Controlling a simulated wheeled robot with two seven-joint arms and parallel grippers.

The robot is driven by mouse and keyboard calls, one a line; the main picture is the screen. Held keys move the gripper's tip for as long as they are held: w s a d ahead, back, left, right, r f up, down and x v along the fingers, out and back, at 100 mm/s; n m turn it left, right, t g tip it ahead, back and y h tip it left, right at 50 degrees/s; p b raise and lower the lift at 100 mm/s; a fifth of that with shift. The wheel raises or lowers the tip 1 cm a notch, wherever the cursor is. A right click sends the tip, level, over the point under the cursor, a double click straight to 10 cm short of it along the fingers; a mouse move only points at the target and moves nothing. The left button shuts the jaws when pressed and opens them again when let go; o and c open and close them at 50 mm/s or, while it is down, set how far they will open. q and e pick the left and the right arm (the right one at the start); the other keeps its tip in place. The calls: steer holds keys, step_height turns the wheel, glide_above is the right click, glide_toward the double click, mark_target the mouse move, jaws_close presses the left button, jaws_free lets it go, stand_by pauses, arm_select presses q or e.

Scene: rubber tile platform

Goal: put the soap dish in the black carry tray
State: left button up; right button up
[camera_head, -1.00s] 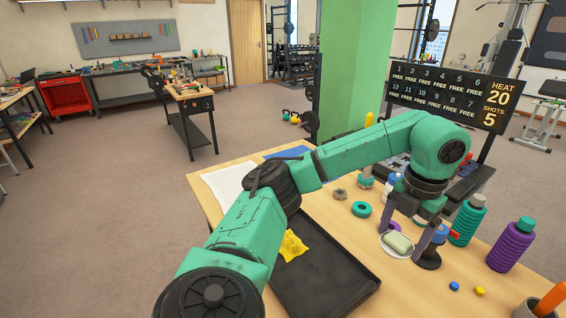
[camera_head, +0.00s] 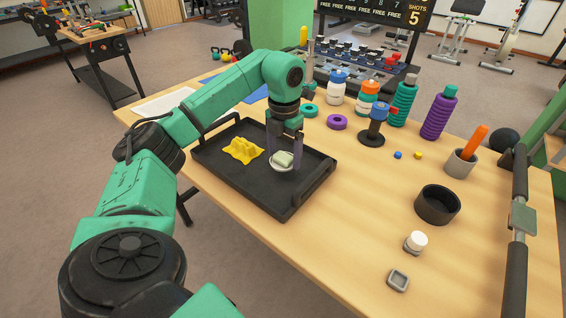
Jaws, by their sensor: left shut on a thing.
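The soap dish (camera_head: 275,165) is a small white dish with a pale green soap bar on it. My left gripper (camera_head: 284,150) points down, shut on the soap dish, with its dark fingers on either side of the bar. The black carry tray (camera_head: 228,187) is a shallow rectangular tray with raised walls. The dish is within the tray's outline, in its right half; I cannot tell whether it touches the floor. A crumpled yellow item (camera_head: 243,150) lies in the tray's left half. My right gripper is not in view.
A blue-topped black stand (camera_head: 372,135), a purple ring (camera_head: 337,122) and several bottles stand behind and right of the tray. A black bowl (camera_head: 437,205), a white-capped jar (camera_head: 415,242) and a long dark bar (camera_head: 516,270) are further right. Bare wood lies right of the tray.

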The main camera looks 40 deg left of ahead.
mark_target(284, 165)
arm_select(q)
steer(key=shift+f, duration=2)
steer(key=o, duration=1.2)
steer(key=shift+o, duration=0.2)
step_height(284, 165, up, 9)
steer(key=shift+f+p, duration=0.1)
steer(key=shift+p, duration=0.2)
step_height(284, 165, up, 4)
steer(key=shift+f+p, duration=0.15)
steer(key=shift+p, duration=0.8)
steer(key=shift+f, duration=0.1)
